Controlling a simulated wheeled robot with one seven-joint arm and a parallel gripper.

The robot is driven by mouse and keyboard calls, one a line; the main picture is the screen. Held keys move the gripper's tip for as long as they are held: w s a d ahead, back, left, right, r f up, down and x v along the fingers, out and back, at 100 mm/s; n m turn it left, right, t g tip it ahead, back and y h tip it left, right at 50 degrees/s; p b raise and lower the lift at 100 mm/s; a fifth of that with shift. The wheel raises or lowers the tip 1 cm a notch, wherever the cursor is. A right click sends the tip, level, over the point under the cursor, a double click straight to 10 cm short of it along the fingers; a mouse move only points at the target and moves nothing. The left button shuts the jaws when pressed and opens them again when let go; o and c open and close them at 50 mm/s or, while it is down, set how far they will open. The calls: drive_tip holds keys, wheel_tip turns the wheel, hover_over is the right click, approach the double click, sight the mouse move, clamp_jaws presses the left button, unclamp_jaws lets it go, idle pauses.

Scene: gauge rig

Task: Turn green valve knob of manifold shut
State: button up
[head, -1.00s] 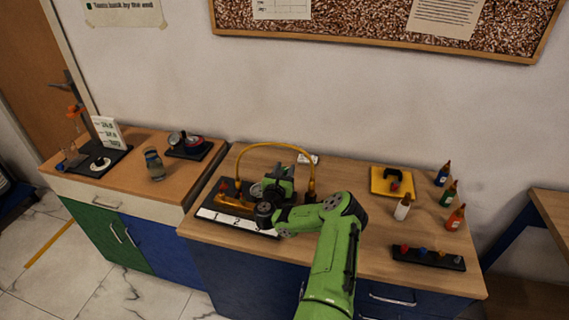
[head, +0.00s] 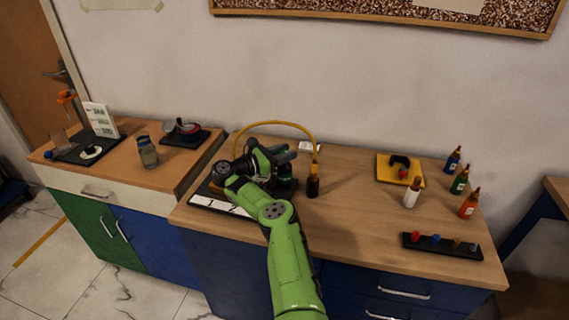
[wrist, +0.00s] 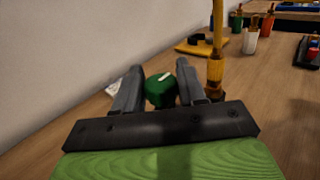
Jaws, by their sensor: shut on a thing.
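The green valve knob (wrist: 160,92), with a white mark line on top, sits between my two fingers in the wrist view. My gripper (wrist: 156,84) is shut on it, one finger on each side. The knob's white line is tilted, running up to the right. In the head view my gripper (head: 284,155) is over the manifold's dark base (head: 285,192), pointing right. A white strip with numbers (head: 208,202) lies along the front of the base.
A yellow hose (head: 272,124) arches over the manifold to a fitting (head: 313,186) at its right; it rises ahead right in the wrist view. A yellow tray (head: 388,178), several bottles (head: 461,183) and a dark rack (head: 440,246) stand to the right. The bench middle is clear.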

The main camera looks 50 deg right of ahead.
drive_tip(key=shift+m+g+b, duration=0.3)
drive_tip(key=shift+g+b, duration=0.1)
drive_tip(key=shift+b, duration=0.3)
drive_tip(key=o, duration=0.9)
drive_tip(key=shift+o, duration=0.2)
drive_tip(key=v, duration=1.5)
drive_tip(key=shift+w+a+r+p, duration=0.2)
drive_tip(key=shift+w+a+p, duration=0.05)
drive_tip(key=shift+p, duration=0.2)
